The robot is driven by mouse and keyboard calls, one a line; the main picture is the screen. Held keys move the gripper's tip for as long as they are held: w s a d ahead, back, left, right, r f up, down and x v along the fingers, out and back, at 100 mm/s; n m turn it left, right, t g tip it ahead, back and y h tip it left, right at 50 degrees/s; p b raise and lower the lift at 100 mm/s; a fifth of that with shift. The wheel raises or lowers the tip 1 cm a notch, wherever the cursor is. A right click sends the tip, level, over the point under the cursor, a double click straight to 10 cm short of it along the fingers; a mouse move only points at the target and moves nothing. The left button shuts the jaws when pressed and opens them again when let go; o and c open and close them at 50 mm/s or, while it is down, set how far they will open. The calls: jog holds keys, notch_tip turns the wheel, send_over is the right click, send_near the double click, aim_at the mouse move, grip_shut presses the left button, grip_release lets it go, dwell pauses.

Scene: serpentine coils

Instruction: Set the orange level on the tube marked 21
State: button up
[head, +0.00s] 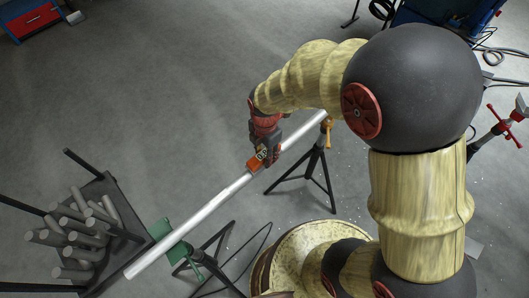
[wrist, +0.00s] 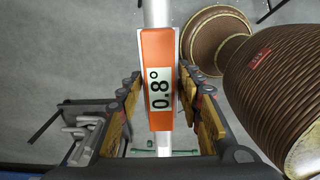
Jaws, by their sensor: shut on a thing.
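The orange level (wrist: 157,48) has a display reading 0.8° and lies lengthwise along a long silver tube (wrist: 156,12) in the wrist view. In the head view the level (head: 256,160) is at the tube's (head: 200,215) middle stretch, partly hidden by my gripper (head: 265,150). My gripper (wrist: 160,105) is shut on the level, one finger on each side. I cannot tell whether the level touches the tube or is just above it. No number 21 is readable on the tube.
The tube slopes across a black tripod with an orange top (head: 325,132) and a green stand (head: 170,240). A dark rack of several grey rods (head: 85,225) stands at the left. A red-and-blue box (head: 35,18) is at the back. The floor behind the tube is clear.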

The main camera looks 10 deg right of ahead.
aim_at(264, 153)
jog(key=shift+f, duration=0.45)
dwell(0.3)
dwell(1.5)
jog(key=o, duration=1.3)
jog(key=shift+o, duration=0.2)
jog(key=shift+r, duration=0.1)
jog(key=shift+r+p, duration=2.05)
jog(key=shift+r, duration=0.9)
